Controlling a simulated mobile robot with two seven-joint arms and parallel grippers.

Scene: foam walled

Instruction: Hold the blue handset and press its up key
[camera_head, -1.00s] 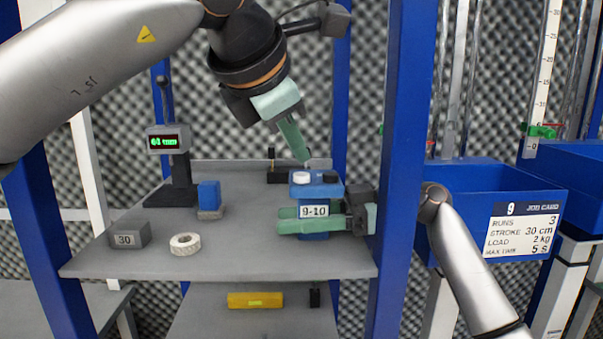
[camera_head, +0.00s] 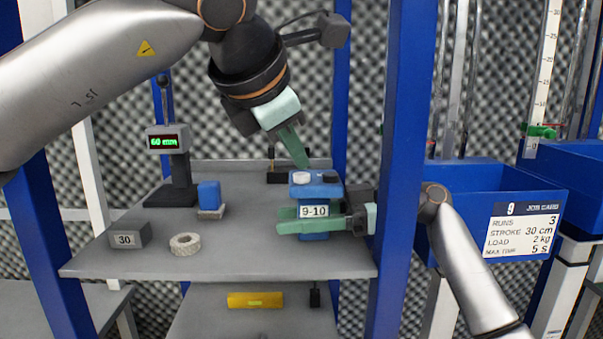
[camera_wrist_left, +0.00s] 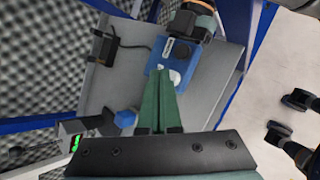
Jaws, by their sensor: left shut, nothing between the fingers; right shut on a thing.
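The blue handset (camera_head: 316,190) stands upright above the shelf's right part, with a 9-10 label on its front. Its top has a round white key (camera_head: 301,177) and a dark key (camera_head: 330,177). My right gripper (camera_head: 288,220) is shut on the handset's body from the right. My left gripper (camera_head: 304,166) is shut and empty, its tips pointing down just above or behind the white key. In the left wrist view the closed fingertips (camera_wrist_left: 159,73) overlap the near end of the handset (camera_wrist_left: 182,56), beside a white key (camera_wrist_left: 174,75). I cannot tell whether they touch.
The grey shelf (camera_head: 250,262) also carries a display stand (camera_head: 165,140) with green digits, a blue-topped block (camera_head: 209,195), a white ring (camera_head: 185,244) and a grey block marked 30 (camera_head: 129,236). A blue post (camera_head: 398,130) stands right of the handset.

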